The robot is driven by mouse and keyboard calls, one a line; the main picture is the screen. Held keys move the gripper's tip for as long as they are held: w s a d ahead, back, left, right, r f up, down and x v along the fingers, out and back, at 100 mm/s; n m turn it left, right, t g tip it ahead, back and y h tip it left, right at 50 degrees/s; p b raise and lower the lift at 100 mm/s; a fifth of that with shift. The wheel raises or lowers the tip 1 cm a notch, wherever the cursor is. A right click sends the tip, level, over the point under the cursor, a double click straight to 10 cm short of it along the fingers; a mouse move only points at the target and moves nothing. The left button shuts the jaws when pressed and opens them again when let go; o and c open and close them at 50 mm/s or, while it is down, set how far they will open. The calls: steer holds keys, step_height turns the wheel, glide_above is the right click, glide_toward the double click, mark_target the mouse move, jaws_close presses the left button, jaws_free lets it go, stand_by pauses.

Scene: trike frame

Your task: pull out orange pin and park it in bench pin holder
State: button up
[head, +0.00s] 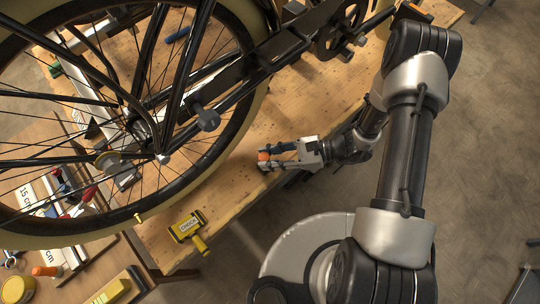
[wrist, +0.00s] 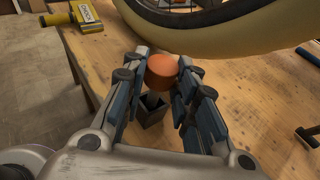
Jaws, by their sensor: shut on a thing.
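My gripper (head: 268,161) is low over the front edge of the wooden bench, beside the wheel. In the wrist view my gripper (wrist: 164,80) has its fingers on both sides of the orange pin (wrist: 162,70) and is shut on it. The pin's round orange head is up, and a short grey shaft shows below it. A dark square holder (wrist: 151,116) stands on the bench directly under the pin. The shaft's lower end is at the holder's opening; I cannot tell how deep it sits. In the head view only the orange head (head: 264,156) shows.
The trike's large wheel (head: 225,165) stands close behind the gripper, its tyre near the fingers. A yellow tool (head: 188,230) lies at the bench's front left corner. Labelled trays and tools fill the left side.

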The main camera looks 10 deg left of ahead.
steer(key=shift+f+b, duration=0.75)
steer(key=shift+f, duration=0.25)
steer(key=o, duration=1.1)
steer(key=shift+d, duration=0.1)
steer(key=v, duration=1.2)
steer(key=s+d+r+n+t+h, duration=0.2)
steer(key=r+n+h, duration=0.3)
steer(key=r, duration=0.5)
steer(key=s+d+r+n+t+h, duration=0.2)
steer(key=s+r+n+h, duration=0.2)
steer(key=r, duration=0.6)
steer(key=s+d+r+n+t+h, duration=0.2)
steer(key=s+r+n+h, duration=0.3)
steer(key=r, duration=0.5)
steer(key=shift+d+n+t+h, duration=0.35)
steer(key=shift+d+n, duration=0.2)
steer(key=shift+n, duration=0.65)
